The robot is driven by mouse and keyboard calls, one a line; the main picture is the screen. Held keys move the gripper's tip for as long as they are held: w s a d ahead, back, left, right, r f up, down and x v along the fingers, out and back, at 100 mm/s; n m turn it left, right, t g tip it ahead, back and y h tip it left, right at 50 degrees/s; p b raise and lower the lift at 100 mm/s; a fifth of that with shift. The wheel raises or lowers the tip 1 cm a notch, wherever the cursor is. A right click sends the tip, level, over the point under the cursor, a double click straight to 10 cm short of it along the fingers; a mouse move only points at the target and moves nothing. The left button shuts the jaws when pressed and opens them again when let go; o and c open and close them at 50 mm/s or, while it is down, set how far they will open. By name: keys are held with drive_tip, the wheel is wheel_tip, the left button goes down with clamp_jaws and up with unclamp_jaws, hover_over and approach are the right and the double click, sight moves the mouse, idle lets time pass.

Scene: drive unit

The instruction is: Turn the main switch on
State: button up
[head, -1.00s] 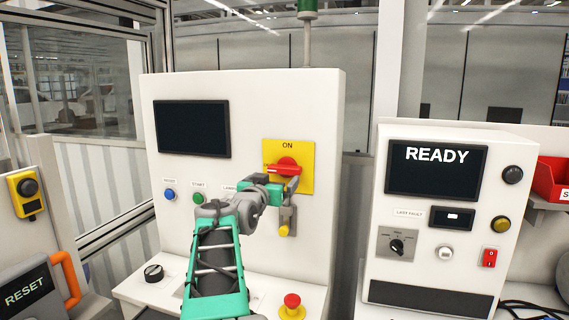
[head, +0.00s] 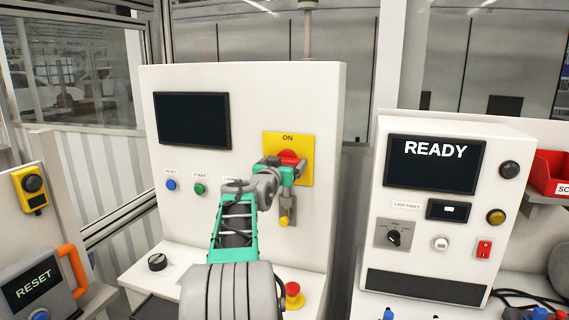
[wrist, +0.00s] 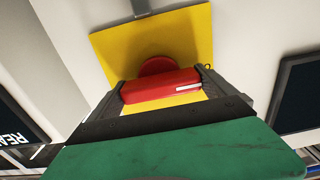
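The main switch is a red rotary handle (head: 290,157) on a yellow plate (head: 306,175) marked ON at its top, on the white cabinet. My gripper covers much of the handle in the head view. In the wrist view, the handle (wrist: 160,87) lies across the gap between the two dark fingers of my gripper (wrist: 163,82). Its white mark is at the right end there. The fingers are wide apart, one at each end of the handle. I cannot tell whether they touch it.
A grey piece with a yellow end (head: 284,219) hangs below the switch. Blue (head: 171,185) and green (head: 200,188) buttons are to the left. A red mushroom button (head: 293,290) is below. The READY cabinet (head: 458,125) stands to the right.

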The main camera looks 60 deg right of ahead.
drive_tip(key=c, duration=0.6)
drive_tip(key=shift+c, duration=0.2)
